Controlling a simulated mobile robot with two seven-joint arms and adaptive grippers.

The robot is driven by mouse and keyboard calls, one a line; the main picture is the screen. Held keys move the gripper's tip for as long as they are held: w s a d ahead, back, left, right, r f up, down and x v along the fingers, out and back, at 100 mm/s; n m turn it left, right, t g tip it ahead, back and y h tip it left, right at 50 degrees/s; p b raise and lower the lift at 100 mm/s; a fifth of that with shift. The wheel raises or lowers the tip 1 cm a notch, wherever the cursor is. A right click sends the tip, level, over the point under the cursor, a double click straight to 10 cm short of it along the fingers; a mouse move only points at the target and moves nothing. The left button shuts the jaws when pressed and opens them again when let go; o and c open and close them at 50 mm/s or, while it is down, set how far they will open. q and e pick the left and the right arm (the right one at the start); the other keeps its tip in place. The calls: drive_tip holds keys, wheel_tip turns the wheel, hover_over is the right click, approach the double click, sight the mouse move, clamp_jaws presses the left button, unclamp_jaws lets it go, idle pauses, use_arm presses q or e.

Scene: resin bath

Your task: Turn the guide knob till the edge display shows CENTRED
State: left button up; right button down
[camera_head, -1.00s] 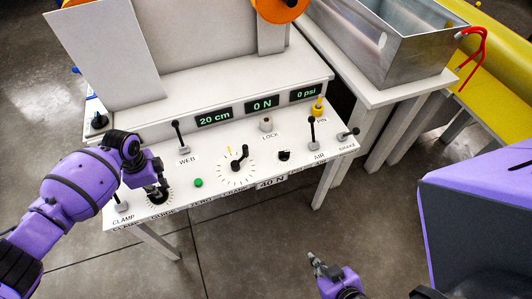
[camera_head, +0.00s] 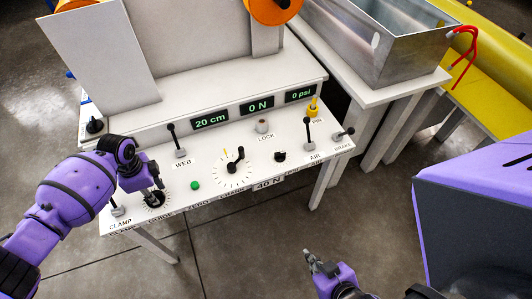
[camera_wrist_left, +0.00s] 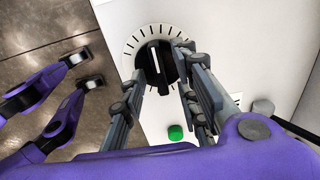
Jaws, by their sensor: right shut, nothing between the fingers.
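The guide knob is a round black knob on a white tick-marked dial at the panel's left front, partly covered by my left gripper in the head view (camera_head: 153,201). In the left wrist view the knob (camera_wrist_left: 155,62) shows a raised bar with a white line. My left gripper (camera_wrist_left: 162,68) is open, with its fingertips apart on either side of the knob; contact is unclear. My right gripper (camera_head: 309,256) is shut and empty, in front of the panel.
A green button (camera_head: 194,185) lies right of the guide knob. A clamp lever (camera_head: 117,210) stands left of it and a web lever (camera_head: 176,142) behind. Further right are a larger dial (camera_head: 234,163) and the air lever (camera_head: 308,132). A metal bath (camera_head: 390,45) stands at the back right.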

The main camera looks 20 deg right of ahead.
use_arm(q)
wheel_tip(320, 180, up, 12)
use_arm(e)
drive_tip(key=shift+w+a+r, duration=0.1)
drive_tip(key=shift+w+r, duration=0.1)
drive_tip(key=shift+w, duration=0.4)
drive_tip(key=shift+s+f, duration=0.1)
drive_tip(key=shift+s, duration=0.1)
drive_tip(key=shift+w, duration=0.1)
